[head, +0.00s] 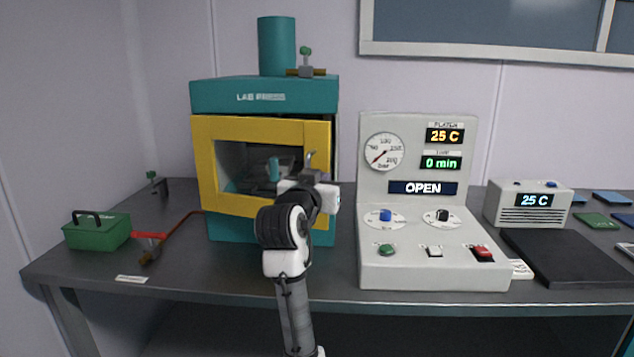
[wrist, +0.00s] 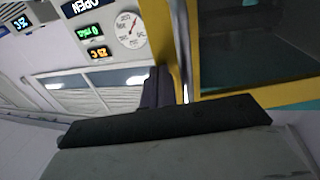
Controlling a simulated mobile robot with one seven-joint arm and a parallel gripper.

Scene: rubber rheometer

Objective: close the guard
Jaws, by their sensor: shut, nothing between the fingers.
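The guard (head: 262,123) is a yellow frame with a window, across the front of the teal press (head: 265,96). A narrow dark gap shows along its right edge, so it looks nearly flush; I cannot tell whether it is fully closed. Its handle (head: 311,158) is on the right side, partly hidden by my gripper (head: 318,178). My gripper is shut and empty, at the guard's lower right. In the wrist view the guard's yellow frame (wrist: 245,97) is close by, beside the dark fingers (wrist: 156,90). I cannot tell whether they touch it.
A grey control console (head: 420,200) stands right of the press, its display reading OPEN. A green toolbox (head: 97,233) and a red-handled lever (head: 150,236) are at left.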

